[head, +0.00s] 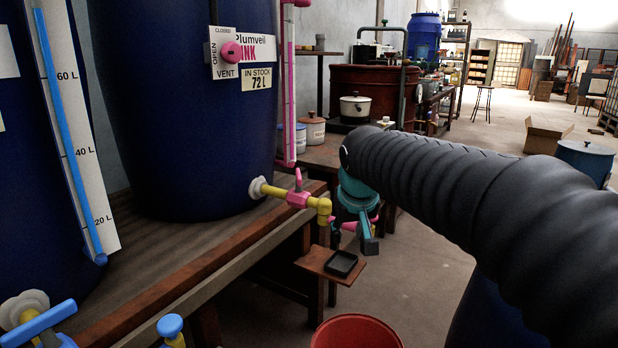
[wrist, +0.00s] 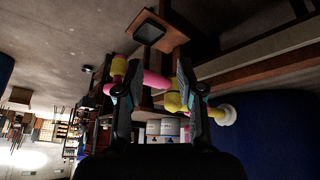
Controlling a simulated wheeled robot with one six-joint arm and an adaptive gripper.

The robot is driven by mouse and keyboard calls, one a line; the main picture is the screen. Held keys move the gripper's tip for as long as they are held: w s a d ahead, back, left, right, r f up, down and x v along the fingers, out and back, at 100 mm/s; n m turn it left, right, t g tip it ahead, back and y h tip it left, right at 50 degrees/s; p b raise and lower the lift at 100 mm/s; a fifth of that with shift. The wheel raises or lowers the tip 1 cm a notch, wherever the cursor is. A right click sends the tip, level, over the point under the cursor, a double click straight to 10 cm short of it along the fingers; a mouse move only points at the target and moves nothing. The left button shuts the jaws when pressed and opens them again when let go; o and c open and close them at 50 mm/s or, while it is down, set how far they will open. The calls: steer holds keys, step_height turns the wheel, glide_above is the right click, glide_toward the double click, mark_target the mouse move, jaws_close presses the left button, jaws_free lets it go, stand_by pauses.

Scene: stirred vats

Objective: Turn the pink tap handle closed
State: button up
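The pink tap handle (head: 298,180) stands upright on a pink valve body (head: 298,200) in the head view. The valve sits on a yellow pipe (head: 272,191) from the dark blue vat, with a yellow spout (head: 321,206) at its end. I cannot tell handle from body there, nor any contact.
A small shelf with a black tray (head: 341,263) is below the spout. A red bucket (head: 356,332) stands on the floor in front. The wooden bench edge (head: 190,270) runs under the vats. A blue tap handle (head: 38,322) is at lower left.

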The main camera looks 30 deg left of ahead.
steer(key=w+a+r+t+y, duration=0.1)
steer(key=w+a+r, duration=0.15)
steer(key=a, duration=0.35)
steer(key=w+a+r+t, duration=0.1)
steer(key=a+r, duration=0.3)
steer(key=a, duration=0.2)
steer(key=y, duration=0.1)
glide_toward(298, 173)
steer(key=shift+m+t, duration=0.4)
steer(key=x, duration=1.3)
steer(key=shift+s+f, duration=0.2)
jaws_close()
